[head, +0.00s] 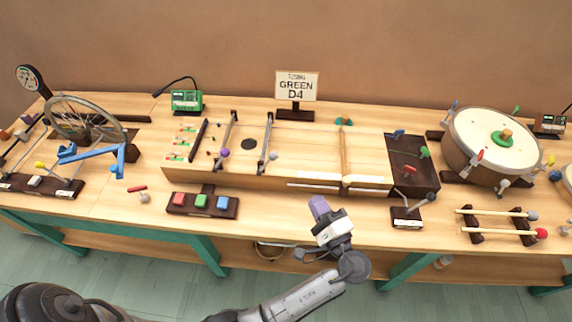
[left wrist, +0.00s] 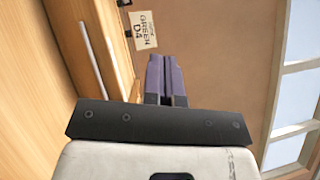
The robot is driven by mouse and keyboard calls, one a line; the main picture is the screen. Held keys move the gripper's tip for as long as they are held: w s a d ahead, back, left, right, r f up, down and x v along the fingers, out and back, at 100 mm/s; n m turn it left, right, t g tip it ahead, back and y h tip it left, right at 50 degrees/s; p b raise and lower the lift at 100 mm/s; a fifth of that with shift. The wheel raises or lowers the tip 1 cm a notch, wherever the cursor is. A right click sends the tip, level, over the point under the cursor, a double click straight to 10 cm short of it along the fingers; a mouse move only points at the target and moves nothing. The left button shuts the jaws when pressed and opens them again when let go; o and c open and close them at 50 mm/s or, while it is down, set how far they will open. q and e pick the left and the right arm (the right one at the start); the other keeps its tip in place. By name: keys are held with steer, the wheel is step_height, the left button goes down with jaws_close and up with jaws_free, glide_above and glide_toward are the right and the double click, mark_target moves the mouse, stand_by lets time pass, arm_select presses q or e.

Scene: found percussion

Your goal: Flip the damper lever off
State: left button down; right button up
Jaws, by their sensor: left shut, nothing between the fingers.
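A lever on a small dark base with a white label (head: 407,213) stands near the table's front edge, right of centre; I take it for the damper lever. Its dark arm tilts up to the right to a grey knob, and a red knob shows above the base. My left gripper (head: 319,207) has purple fingers, shut and empty, in front of the long wooden string box (head: 270,184), left of the lever and apart from it. The left wrist view shows the shut fingers (left wrist: 166,78) pointing toward the wall; the lever is not in that view.
A sign reading "GREEN D4" (head: 296,86) stands behind the string box. A pad with red, green and blue buttons (head: 203,203) lies left of my gripper. A rack with two mallets (head: 500,225) and a drum (head: 490,145) are at the right. A spoked wheel (head: 83,117) stands left.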

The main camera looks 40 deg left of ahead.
arm_select(q)
steer(key=s+a+x, duration=0.1)
steer(key=s+x, duration=0.1)
steer(key=x, duration=1.1)
steer(key=shift+s+r+b, duration=0.3)
steer(key=shift+r+b, duration=0.1)
steer(key=shift+b, duration=0.05)
arm_select(e)
steer(key=shift+f, duration=0.45)
arm_select(q)
steer(key=shift+d, duration=0.1)
